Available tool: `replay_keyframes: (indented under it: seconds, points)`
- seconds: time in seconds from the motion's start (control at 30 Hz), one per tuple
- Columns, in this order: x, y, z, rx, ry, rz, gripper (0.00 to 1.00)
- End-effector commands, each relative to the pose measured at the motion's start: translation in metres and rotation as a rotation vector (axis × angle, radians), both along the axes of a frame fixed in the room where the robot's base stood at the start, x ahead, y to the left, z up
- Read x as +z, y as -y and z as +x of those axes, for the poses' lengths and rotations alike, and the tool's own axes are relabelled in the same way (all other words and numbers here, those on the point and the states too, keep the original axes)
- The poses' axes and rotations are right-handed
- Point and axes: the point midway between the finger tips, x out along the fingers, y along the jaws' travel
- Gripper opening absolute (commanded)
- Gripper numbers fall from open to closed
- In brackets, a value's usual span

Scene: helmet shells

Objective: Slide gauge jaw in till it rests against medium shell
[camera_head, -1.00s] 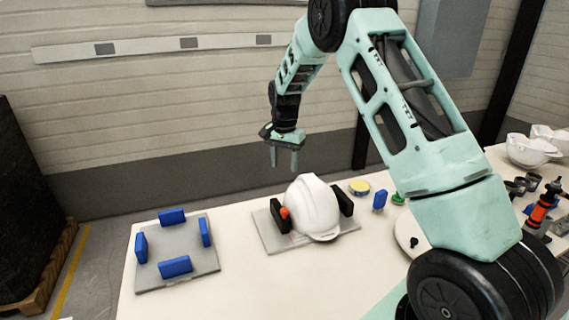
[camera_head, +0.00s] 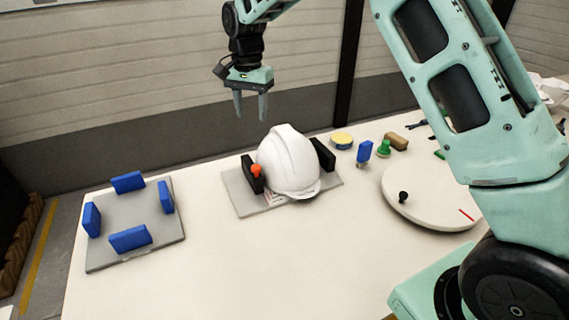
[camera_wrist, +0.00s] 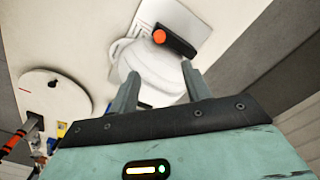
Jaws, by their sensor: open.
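The white helmet shell (camera_head: 289,160) sits on a grey gauge plate (camera_head: 240,196) between two black jaws. The left jaw (camera_head: 251,174) carries an orange-red knob (camera_head: 257,170), and the right jaw (camera_head: 323,154) stands at the shell's far side. I cannot tell whether the left jaw touches the shell. My gripper (camera_head: 251,106) is open and empty, above and behind the gauge, fingers pointing down. In the wrist view the shell (camera_wrist: 150,66) shows beyond my open fingers (camera_wrist: 157,88), with the knob (camera_wrist: 159,37) and the jaw (camera_wrist: 176,40) past it.
A grey plate (camera_head: 150,250) with several blue blocks lies at the left of the table. A round white turntable (camera_head: 430,200) with a black knob stands at the right. A yellow tin (camera_head: 342,139), a blue block (camera_head: 364,151) and a green piece (camera_head: 383,149) stand behind. The front middle is clear.

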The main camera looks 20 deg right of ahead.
Motion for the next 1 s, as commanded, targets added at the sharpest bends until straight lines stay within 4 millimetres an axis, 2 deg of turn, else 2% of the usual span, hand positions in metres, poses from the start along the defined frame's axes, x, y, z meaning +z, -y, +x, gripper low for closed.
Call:
replay_keyframes:
  seconds: [0.13, 0.27, 0.7, 1.0]
  points:
    - [-0.007, -0.007, -0.001, 0.008, -0.002, -0.001, 0.48]
    - [-0.025, -0.006, -0.002, 0.007, -0.005, -0.001, 0.48]
    - [-0.116, -0.006, -0.002, 0.006, -0.005, -0.001, 0.48]
    - [-0.162, -0.006, -0.001, 0.006, -0.002, -0.001, 0.48]
